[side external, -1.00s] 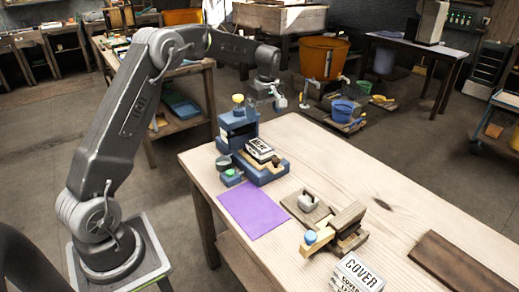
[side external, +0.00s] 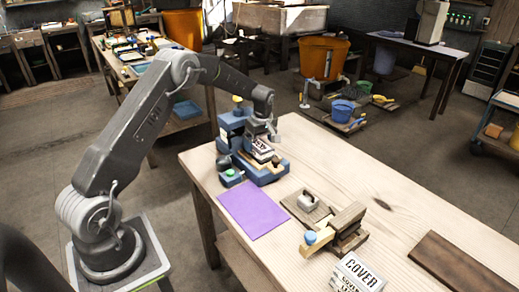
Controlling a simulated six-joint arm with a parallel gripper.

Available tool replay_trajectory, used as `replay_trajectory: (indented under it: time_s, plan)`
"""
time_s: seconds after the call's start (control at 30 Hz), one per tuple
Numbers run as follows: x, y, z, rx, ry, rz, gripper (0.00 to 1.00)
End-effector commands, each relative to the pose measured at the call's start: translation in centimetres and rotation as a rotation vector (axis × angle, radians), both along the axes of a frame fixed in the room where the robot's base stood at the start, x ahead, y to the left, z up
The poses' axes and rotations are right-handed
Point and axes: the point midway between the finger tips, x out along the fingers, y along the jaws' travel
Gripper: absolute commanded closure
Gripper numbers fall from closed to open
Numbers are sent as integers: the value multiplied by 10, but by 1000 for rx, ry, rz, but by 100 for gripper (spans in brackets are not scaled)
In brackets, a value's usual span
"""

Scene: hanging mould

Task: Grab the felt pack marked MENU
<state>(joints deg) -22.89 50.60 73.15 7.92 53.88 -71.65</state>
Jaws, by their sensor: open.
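A small white pack with dark lettering (side external: 261,154) lies on the blue press-like stand (side external: 266,178) at the table's left end; its lettering is too small to read surely as MENU. My gripper (side external: 262,137) is open, pointing down just above this pack and partly covering it. I cannot tell whether the fingers touch or straddle it. Another white pack, marked COVER (side external: 358,272), stands at the table's front edge, well away from my gripper.
A purple sheet (side external: 253,209) lies flat in front of the stand. A dark plank (side external: 455,262) lies far right. The table's middle right is clear.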

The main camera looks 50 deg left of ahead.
Motion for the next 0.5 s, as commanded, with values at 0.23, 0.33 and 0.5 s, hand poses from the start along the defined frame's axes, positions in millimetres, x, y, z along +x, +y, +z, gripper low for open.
replay_trajectory:
  time_s: [0.23,0.33,0.5]
  plan:
    - [0,3,-21,-1,-2,-1,6]
    - [0,3,-21,0,-2,-1,6]
    - [0,3,-21,-1,-2,-1,14]
